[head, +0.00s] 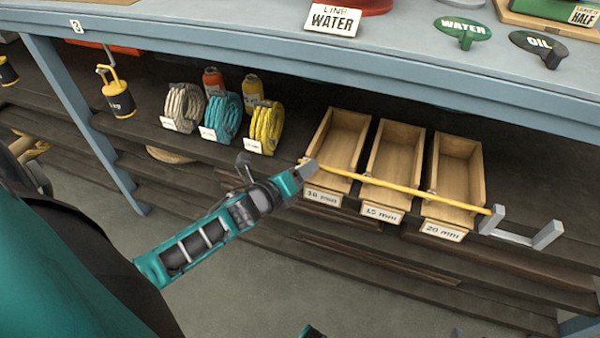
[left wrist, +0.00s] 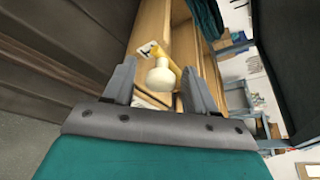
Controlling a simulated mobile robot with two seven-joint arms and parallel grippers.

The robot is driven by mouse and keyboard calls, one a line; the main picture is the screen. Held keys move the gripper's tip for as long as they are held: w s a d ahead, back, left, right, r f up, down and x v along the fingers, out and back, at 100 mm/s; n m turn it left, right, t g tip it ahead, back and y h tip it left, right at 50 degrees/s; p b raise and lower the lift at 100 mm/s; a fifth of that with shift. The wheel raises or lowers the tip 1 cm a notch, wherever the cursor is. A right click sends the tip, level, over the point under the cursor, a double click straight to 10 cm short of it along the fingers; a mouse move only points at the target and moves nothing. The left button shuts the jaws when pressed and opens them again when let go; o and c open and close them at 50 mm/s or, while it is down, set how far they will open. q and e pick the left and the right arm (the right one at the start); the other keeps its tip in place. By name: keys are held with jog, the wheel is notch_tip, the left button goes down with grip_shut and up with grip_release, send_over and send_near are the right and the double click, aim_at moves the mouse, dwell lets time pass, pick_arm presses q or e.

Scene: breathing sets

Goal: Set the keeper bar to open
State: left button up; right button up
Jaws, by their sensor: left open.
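The keeper bar (head: 400,188) is a thin yellow rod running across the fronts of three wooden bins. Its right end meets a grey U-shaped bracket (head: 512,237); I cannot tell whether it rests in it. My left gripper (head: 309,169) is at the bar's left end and partly hides it. In the left wrist view, a cream knob (left wrist: 160,78) on the yellow bar (left wrist: 170,55) shows between the open fingers (left wrist: 158,85). The fingers stand on either side of the knob; contact cannot be told.
The bins (head: 395,155) stand on a dark shelf under the blue bench (head: 250,45), with labels (head: 382,214) at their fronts. Rope coils (head: 222,112) and bottles (head: 253,88) stand to their left. A blue bench leg (head: 85,120) is further left. Open floor (head: 290,260) shows below my left arm.

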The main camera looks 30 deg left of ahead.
pick_arm(q)
jog(key=shift+c, duration=0.4)
grip_shut()
dwell(0.4)
